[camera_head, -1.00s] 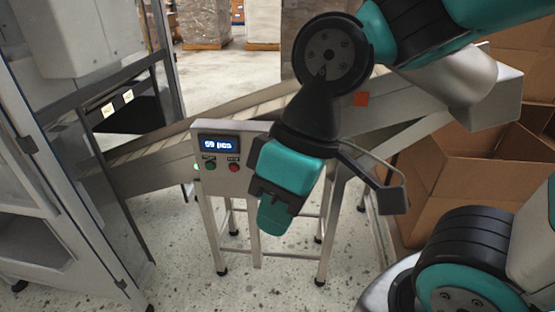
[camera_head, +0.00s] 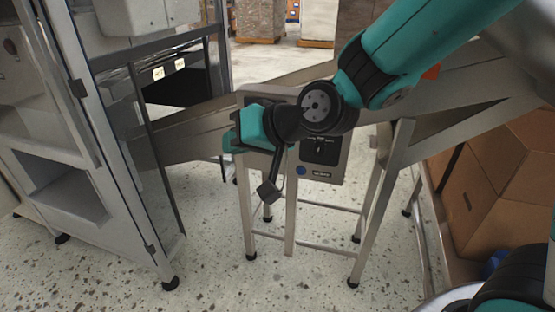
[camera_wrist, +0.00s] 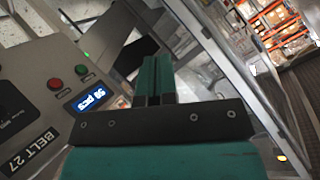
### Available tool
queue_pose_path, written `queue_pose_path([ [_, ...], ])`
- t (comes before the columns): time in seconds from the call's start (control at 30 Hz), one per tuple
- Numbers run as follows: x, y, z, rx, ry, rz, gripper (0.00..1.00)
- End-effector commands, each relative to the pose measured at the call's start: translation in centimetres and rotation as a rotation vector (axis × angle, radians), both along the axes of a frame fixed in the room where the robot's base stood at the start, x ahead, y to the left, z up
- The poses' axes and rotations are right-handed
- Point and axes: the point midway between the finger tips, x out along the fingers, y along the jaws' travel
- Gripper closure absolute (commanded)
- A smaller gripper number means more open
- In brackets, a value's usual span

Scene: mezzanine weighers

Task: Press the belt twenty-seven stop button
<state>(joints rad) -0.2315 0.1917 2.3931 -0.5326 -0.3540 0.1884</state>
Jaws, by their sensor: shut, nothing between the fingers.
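The belt 27 control panel (camera_wrist: 40,115) is a grey metal box tilted in the wrist view, with the label "BELT 27" (camera_wrist: 30,150). On it are a red button (camera_wrist: 54,84), a green button (camera_wrist: 81,70) and a lit blue display (camera_wrist: 88,97) reading about "59 pcs". My gripper (camera_wrist: 155,72) is shut and empty. Its fingers point past the panel, apart from the red button. In the head view my gripper (camera_head: 230,141) points left across the panel's upper left.
A conveyor (camera_head: 195,132) runs behind the panel. A grey framed cabinet (camera_head: 75,130) stands at left. Cardboard boxes (camera_head: 505,165) fill the right. Speckled floor in front is clear.

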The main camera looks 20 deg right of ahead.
Motion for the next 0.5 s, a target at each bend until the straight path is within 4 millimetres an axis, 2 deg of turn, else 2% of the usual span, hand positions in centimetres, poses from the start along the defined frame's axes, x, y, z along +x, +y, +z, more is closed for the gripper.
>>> queue_pose_path([
  [0.03, 2.5, -0.1, -3.9, 0.070, -0.039, -0.075, 1.00],
  [0.1, 5.7, -0.6, -6.3, 0.180, -0.118, -0.189, 1.00],
  [0.2, 9.3, -2.1, -9.7, 0.327, -0.232, -0.344, 1.00],
  [0.33, 12.0, -4.6, -13.4, 0.478, -0.366, -0.509, 1.00],
  [0.5, 13.1, -7.2, -16.1, 0.594, -0.489, -0.639, 1.00],
])
